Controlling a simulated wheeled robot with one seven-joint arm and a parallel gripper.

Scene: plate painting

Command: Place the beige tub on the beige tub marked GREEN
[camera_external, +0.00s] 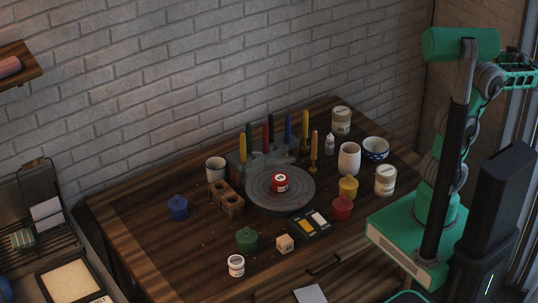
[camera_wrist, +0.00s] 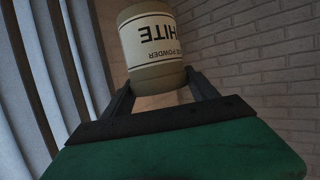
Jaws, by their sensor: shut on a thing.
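My gripper (camera_wrist: 161,88) is shut on a beige tub (camera_wrist: 152,44) with a cream label. The label reads WHITE and POWDER, upside down in the wrist view. In the external view my arm is raised at the right, and the held tub is not visible there. Two beige tubs with pale lids and labels stand on the table: one at the back right (camera_external: 342,121) and one at the right front (camera_external: 385,181). Their labels are too small to read, so I cannot tell which is marked GREEN.
A patterned bowl (camera_external: 375,148), a white cup (camera_external: 349,158), a yellow pot (camera_external: 348,188) and a dark red pot (camera_external: 342,208) crowd around the tubs. A round turntable (camera_external: 262,202) holds a red jar (camera_external: 280,183). Candles stand behind it.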

